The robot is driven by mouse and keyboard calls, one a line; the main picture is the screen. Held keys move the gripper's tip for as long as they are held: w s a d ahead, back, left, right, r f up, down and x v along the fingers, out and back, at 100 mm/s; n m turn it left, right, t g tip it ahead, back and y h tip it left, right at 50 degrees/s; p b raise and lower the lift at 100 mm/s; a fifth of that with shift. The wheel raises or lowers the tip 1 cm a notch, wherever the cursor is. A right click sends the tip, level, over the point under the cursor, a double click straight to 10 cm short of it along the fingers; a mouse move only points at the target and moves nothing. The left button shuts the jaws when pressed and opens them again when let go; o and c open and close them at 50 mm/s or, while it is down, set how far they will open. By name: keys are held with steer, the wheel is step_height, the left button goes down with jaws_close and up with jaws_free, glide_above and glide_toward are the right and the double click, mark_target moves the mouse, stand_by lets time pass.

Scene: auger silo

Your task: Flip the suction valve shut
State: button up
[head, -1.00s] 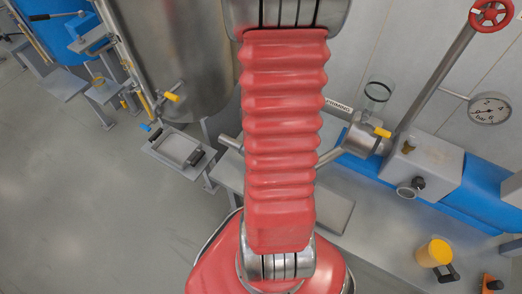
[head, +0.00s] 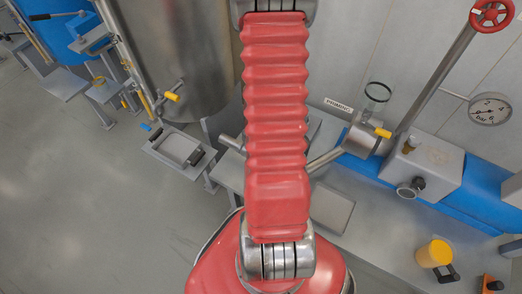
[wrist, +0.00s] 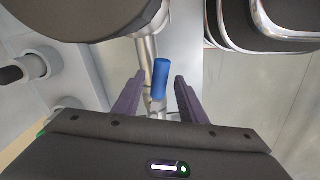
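A blue lever handle (wrist: 161,78) stands in the middle of the wrist view, in front of a metal pipe (wrist: 148,50). It appears to be the suction valve's handle, but no label shows there. My gripper (wrist: 158,80) is open, with one dark finger on each side of the handle and a visible gap to each. Whether the handle lies fully between the fingertips in depth, I cannot tell. In the head view my gripper is out of sight, and my red arm covers the middle of the pipework.
In the head view, a yellow-handled valve (head: 383,132) sits beside a clear priming cup (head: 377,92). A red handwheel (head: 491,13), a gauge (head: 490,109) and a yellow mug (head: 434,254) are at right. A steel tank (head: 185,60) stands at left.

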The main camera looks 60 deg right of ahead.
steer(key=shift+f, duration=0.25)
steer(key=shift+c, duration=0.3)
jaws_close()
